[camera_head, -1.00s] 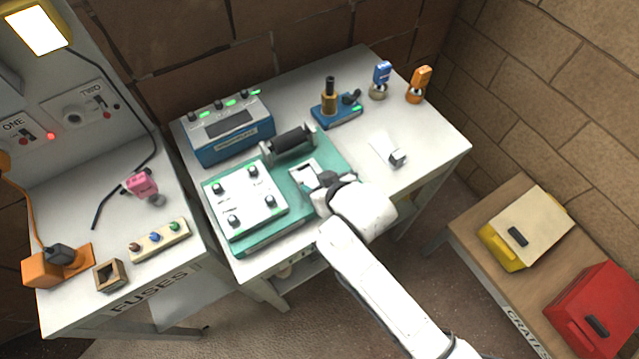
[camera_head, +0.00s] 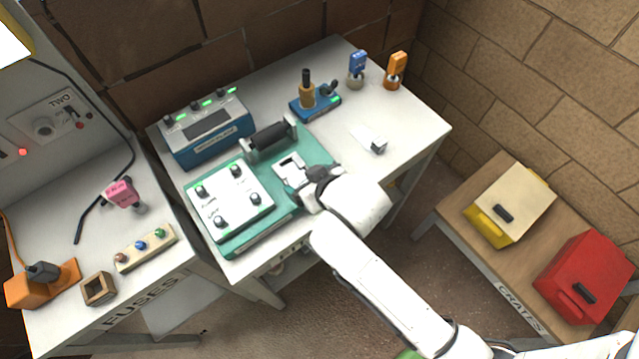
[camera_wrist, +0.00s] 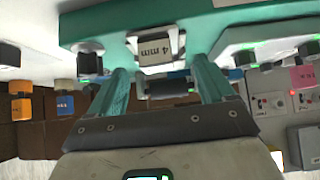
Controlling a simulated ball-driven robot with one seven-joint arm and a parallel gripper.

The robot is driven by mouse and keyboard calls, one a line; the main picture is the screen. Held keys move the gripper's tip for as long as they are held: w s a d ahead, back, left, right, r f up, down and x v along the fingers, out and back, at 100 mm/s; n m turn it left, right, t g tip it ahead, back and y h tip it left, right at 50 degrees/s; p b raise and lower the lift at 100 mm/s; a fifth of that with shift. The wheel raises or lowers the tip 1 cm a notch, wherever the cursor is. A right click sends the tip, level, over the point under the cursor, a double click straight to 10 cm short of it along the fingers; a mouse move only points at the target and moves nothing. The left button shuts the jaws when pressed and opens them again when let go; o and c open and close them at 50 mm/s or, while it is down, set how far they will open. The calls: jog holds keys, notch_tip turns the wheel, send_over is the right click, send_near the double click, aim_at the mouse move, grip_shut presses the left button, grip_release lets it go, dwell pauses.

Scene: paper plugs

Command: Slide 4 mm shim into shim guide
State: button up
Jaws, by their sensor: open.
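The 4 mm shim, a small pale block marked "4 mm" (camera_wrist: 157,47), shows in the wrist view at a grey-edged opening in the teal press base (camera_wrist: 105,20). I take this opening to be the shim guide; how deep the shim sits I cannot tell. In the head view a white plate with a dark slot (camera_head: 289,166) lies on the teal base (camera_head: 318,152), beside my gripper. My gripper (camera_wrist: 162,66) is open, its two teal fingers apart on either side of the labelled block.
A dark roller (camera_head: 270,138) stands behind the slot, and a white knob panel (camera_head: 232,200) is to its left. A blue meter box (camera_head: 205,128) stands at the back left. A small grey block (camera_head: 378,146) sits right on clear table. Crates (camera_head: 510,205) are far right.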

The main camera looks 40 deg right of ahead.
jog(key=v, duration=0.8)
jog(key=shift+s+r+b, duration=0.15)
jog(key=shift+b, duration=0.25)
jog(key=shift+c, duration=0.3)
